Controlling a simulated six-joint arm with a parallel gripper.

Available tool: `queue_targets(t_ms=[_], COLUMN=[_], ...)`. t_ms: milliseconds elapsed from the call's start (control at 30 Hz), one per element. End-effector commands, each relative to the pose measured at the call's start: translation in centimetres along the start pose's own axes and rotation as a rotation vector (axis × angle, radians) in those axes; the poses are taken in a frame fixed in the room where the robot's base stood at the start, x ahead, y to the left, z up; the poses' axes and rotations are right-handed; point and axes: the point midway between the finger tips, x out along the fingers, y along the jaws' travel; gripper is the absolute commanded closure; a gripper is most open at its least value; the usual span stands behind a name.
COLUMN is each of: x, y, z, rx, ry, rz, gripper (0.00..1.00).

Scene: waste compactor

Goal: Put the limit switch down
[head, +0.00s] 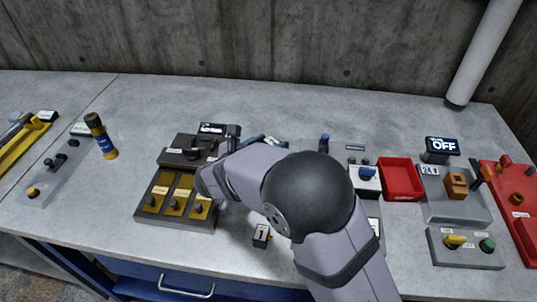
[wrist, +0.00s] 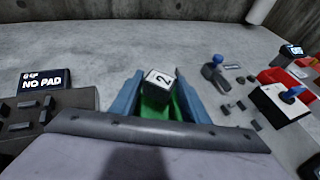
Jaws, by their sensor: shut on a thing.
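My gripper (wrist: 156,92) is shut on a small block with a white face marked "2" (wrist: 161,78), taken to be the limit switch. Green shows below the block, between the blue fingers. In the head view my own arm covers most of the gripper; only bits of blue and green show past it. Whether the block touches the bench cannot be told. A dark fixture (head: 182,153) with a small display (head: 219,129) stands left of my gripper; the display reads "NO PAD" in the wrist view (wrist: 43,80).
A small block marked "1" (head: 261,236) sits near the bench front. A tray with yellow compartments (head: 176,220) is at left of the arm. A red bin (head: 401,181) and an "OFF" display (head: 441,145) stand at right. Bare bench (head: 300,105) lies behind my gripper.

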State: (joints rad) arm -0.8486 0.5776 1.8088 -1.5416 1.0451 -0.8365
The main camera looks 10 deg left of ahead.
Motion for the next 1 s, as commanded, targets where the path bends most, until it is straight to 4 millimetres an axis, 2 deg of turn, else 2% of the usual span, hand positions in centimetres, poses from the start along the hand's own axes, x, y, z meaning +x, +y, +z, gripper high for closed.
queue_targets(t_ms=[233,533,1000], x=[0.2,1.4,1.7], y=[0.0,0.0,0.0], z=[-0.6,-3.5,-4.2], rx=[0.000,-0.002,0.001], ry=[0.000,0.000,-0.001], rz=[0.000,-0.001,0.000], gripper=[0.87,0.87,0.87])
